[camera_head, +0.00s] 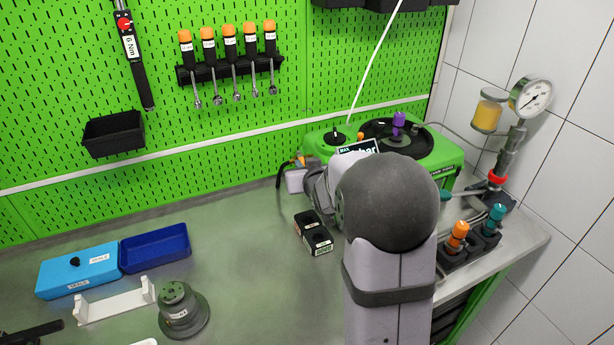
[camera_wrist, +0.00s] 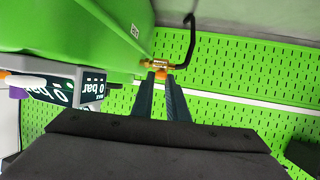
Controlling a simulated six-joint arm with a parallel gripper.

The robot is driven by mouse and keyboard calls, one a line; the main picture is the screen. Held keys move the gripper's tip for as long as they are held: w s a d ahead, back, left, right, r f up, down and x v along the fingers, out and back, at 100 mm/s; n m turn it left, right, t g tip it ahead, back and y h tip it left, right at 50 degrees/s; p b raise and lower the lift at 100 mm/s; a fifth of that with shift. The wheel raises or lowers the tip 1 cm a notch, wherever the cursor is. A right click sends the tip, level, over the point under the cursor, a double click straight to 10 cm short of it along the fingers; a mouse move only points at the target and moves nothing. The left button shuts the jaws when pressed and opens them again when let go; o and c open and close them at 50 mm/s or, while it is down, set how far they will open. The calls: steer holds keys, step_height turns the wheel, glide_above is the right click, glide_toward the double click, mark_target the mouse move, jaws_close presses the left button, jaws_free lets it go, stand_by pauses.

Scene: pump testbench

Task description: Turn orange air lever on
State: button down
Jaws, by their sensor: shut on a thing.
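The orange air lever (camera_wrist: 160,72) sits on a small brass valve (camera_wrist: 172,66) at the side of the green pump unit (camera_wrist: 90,35). In the wrist view the two dark fingers of my gripper (camera_wrist: 160,80) are close together at the lever, shut on it. The fingers cover much of the lever, so its exact angle is hard to tell. In the head view a small bit of orange shows by the left side of the green unit (camera_head: 450,160). My arm hides most of the gripper there.
A black hose (camera_wrist: 190,40) curves up from the valve. A sign reading bar (camera_wrist: 60,88) stands close by. The green pegboard (camera_head: 80,60) is behind. A small black box (camera_head: 313,233) lies on the bench in front. The bench middle (camera_head: 250,270) is clear.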

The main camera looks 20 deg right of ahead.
steer(key=shift+w+a+r+m+h+b, duration=0.1)
steer(key=shift+a+r+m+h+b, duration=0.2)
steer(key=shift+b, duration=0.55)
steer(key=shift+d, duration=0.1)
steer(key=c, duration=1.9)
jaws_free()
steer(key=shift+o, duration=0.9)
steer(key=shift+f, duration=0.2)
steer(key=b+v, duration=0.2)
steer(key=v, duration=0.5)
steer(key=shift+r, duration=0.1)
